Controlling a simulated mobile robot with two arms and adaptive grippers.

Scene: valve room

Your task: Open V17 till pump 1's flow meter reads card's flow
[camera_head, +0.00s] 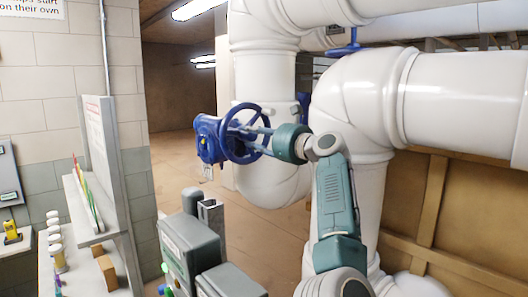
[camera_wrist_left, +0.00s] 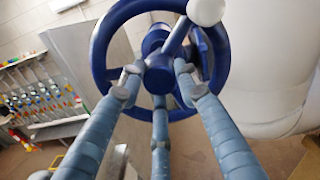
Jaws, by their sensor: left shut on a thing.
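A blue handwheel (camera_head: 233,154) sits on a blue valve body (camera_head: 208,139) beside the white pipes; no valve number is readable. My left gripper (camera_head: 253,137) reaches it from the right with its fingers at the wheel. In the left wrist view the wheel (camera_wrist_left: 101,52) fills the top middle, and my gripper's (camera_wrist_left: 160,78) three long blue-grey fingers are shut on its hub and spokes. The exact contact is hard to see. A white knob (camera_wrist_left: 206,11) shows on the rim. My right gripper is not in view. I cannot make out a flow meter or a card.
Thick white pipes (camera_head: 447,95) stand close on the right, with another blue handwheel (camera_head: 345,50) above. Grey-green boxes (camera_head: 190,245) stand below the valve. A shelf (camera_head: 82,215) with small bottles is at left. Open floor (camera_head: 172,158) lies behind the valve.

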